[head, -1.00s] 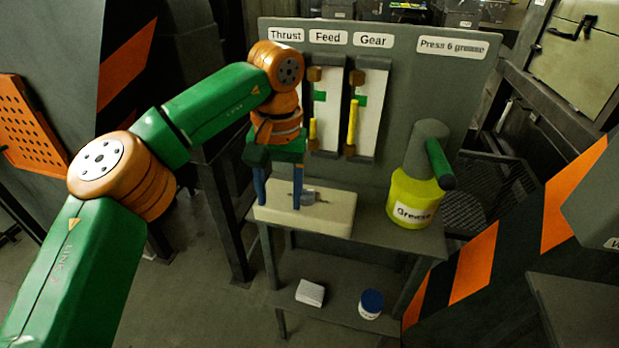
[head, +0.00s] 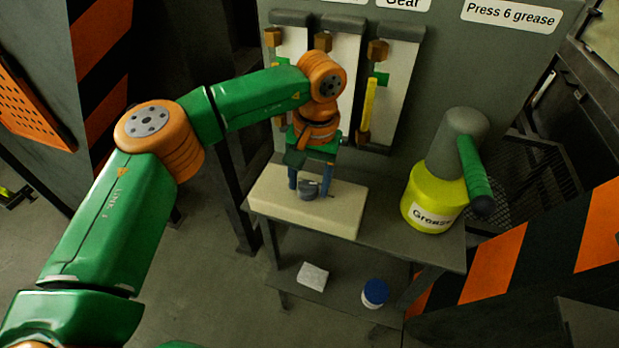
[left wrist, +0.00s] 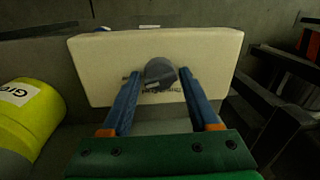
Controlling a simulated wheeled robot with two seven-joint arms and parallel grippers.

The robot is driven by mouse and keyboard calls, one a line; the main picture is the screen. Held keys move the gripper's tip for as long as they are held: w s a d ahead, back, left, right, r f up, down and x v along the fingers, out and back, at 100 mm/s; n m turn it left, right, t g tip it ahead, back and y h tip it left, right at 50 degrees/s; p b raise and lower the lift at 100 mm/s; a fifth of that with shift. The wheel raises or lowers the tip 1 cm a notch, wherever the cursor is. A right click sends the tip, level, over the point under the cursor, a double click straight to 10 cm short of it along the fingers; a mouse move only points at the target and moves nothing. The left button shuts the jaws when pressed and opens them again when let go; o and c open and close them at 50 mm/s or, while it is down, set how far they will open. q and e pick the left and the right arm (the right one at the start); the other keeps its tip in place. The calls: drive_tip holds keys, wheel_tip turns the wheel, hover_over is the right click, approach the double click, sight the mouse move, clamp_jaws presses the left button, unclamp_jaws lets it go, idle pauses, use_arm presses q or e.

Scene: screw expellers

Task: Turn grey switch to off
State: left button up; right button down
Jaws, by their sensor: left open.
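The grey switch (head: 309,190) is a round knob on top of a cream box (head: 268,204) that lies on the table. In the left wrist view the grey switch (left wrist: 160,75) sits near the middle of the cream box (left wrist: 215,60), with small marks beside it. My left gripper (head: 310,184) is at the switch, with its two blue fingers pointing down. In the left wrist view the open left gripper (left wrist: 158,82) has one finger on each side of the switch. I cannot tell whether the fingers touch it. My right gripper is not in view.
A yellow grease container (head: 425,200) with a grey top and green handle stands right of the box. Behind is a grey panel (head: 450,70) with gauges and labels. A white block (head: 312,275) and a blue-lidded jar (head: 375,293) are on the lower shelf.

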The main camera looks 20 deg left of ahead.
use_arm(q)
drive_tip(key=shift+s, duration=0.1)
clamp_jaws()
